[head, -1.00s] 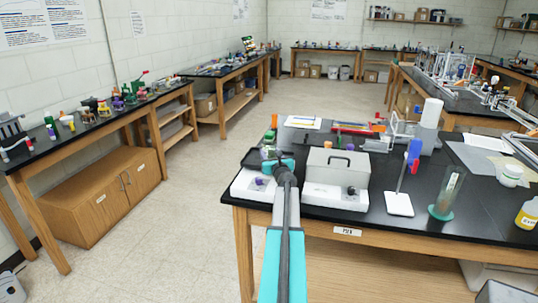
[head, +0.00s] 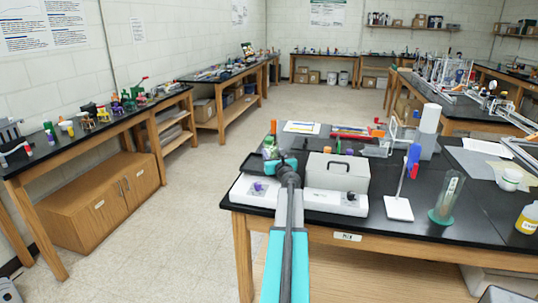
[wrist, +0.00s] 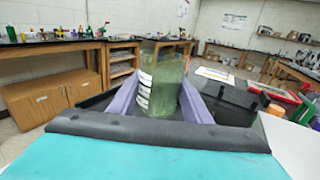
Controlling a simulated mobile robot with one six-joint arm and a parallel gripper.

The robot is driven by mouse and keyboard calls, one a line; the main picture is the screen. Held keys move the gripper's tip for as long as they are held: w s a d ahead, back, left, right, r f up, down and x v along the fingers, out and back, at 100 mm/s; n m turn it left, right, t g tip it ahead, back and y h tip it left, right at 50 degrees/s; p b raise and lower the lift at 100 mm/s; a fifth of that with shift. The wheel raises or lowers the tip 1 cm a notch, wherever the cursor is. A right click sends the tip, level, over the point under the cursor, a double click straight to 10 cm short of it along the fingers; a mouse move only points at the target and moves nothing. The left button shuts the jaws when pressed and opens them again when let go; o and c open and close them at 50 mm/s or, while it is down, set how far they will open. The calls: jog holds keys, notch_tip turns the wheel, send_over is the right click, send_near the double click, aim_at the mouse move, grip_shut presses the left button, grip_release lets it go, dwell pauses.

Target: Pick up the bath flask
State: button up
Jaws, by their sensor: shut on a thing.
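The bath flask (wrist: 163,85) is a clear, green-tinted vessel with white label marks on its side. In the wrist view it stands upright between the two purple fingers of my gripper (wrist: 160,100), which are shut on it from both sides. Its lower end is hidden behind the dark wrist edge. In the head view my gripper (head: 270,160) is at the left end of the black bench (head: 320,222), beyond the white and grey box, and my own arm hides most of it. Only a small greenish patch of the flask shows there.
A grey box with a handle (head: 337,172) stands close right of my arm. Farther right are a white-based stand (head: 398,208), a green-based cylinder (head: 447,203) and a yellow bottle (head: 527,220). An orange-topped item (head: 273,127) is just beyond my gripper. Open floor lies left.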

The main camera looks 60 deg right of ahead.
jog(key=s+a+r+b, duration=0.1)
jog(key=s+a, duration=0.4)
jog(key=s, duration=0.7)
jog(key=shift+a+b, duration=0.2)
jog(key=shift+b, duration=0.4)
jog(key=shift+s+r, duration=0.1)
jog(key=shift+s, duration=0.05)
jog(key=shift+a, duration=0.1)
dwell(0.7)
